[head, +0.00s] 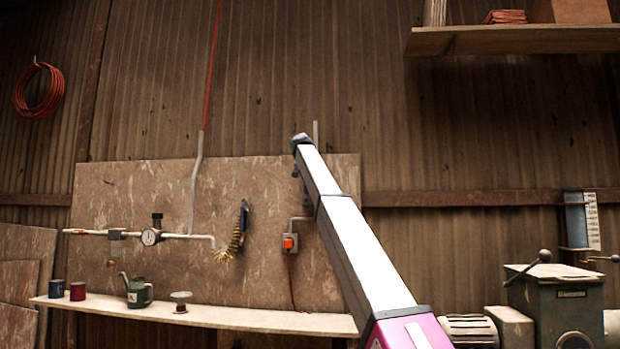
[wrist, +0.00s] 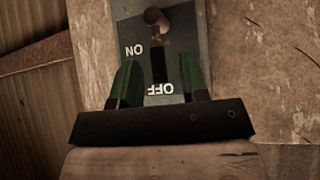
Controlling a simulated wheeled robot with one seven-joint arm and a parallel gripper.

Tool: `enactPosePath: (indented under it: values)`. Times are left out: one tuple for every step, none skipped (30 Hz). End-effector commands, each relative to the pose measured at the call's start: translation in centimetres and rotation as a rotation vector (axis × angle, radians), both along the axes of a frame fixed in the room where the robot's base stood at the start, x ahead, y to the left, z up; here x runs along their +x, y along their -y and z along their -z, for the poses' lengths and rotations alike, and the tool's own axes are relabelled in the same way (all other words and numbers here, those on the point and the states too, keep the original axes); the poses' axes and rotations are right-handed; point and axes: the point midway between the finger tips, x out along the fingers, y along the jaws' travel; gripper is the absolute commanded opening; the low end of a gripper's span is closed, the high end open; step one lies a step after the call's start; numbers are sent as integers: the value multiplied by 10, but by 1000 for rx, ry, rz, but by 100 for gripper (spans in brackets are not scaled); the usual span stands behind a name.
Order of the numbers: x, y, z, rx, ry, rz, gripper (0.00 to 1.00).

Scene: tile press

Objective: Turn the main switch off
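The main switch (wrist: 187,22) is a grey plate with ON and OFF lettering in the wrist view, which shows the lettering upside down. Its lever ends in a round brown knob (wrist: 155,18) at the top of the picture, at the ON side of a dark slot and away from the OFF word. My gripper (wrist: 160,62) is open, its two green fingers apart on either side of the slot, with nothing between them. The knob lies beyond the fingertips. In the head view my arm hides most of the switch, and the finger state cannot be seen.
The switch sits on a speckled board (head: 120,185) on the corrugated wall. Left of my arm is a small orange-buttoned box (head: 289,243). A narrow shelf (head: 220,317) below bears mugs and a green can (head: 138,291). A higher shelf (head: 510,40) is at the right.

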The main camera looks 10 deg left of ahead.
Motion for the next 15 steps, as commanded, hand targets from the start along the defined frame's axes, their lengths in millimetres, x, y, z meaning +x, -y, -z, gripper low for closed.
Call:
enactPosePath:
  values:
    - [0, 0, 0, 0, 0, 0, 41]
    - [0, 0, -1, 0, 0, 0, 41]
    - [-1, 0, -1, 0, 0, 0, 41]
    - [-2, -1, -2, 0, 0, 0, 41]
    - [-3, -1, -3, 0, 0, 0, 41]
    - [-5, -1, -5, 0, 0, 0, 41]
    - [-7, -2, -7, 0, 0, 0, 41]
    - [-9, -2, -9, 0, 0, 0, 41]
    - [-12, -3, -13, 1, 0, -1, 41]
    - [-15, -4, -16, 0, 1, -1, 41]
    - [-18, -5, -19, 0, 1, -1, 41]
    - [-23, -6, -24, 0, 1, -1, 41]
    - [-26, -7, -27, 0, 2, -1, 41]
    - [-30, -8, -31, 0, 2, -1, 41]
    - [-35, -10, -36, 0, 2, -1, 41]
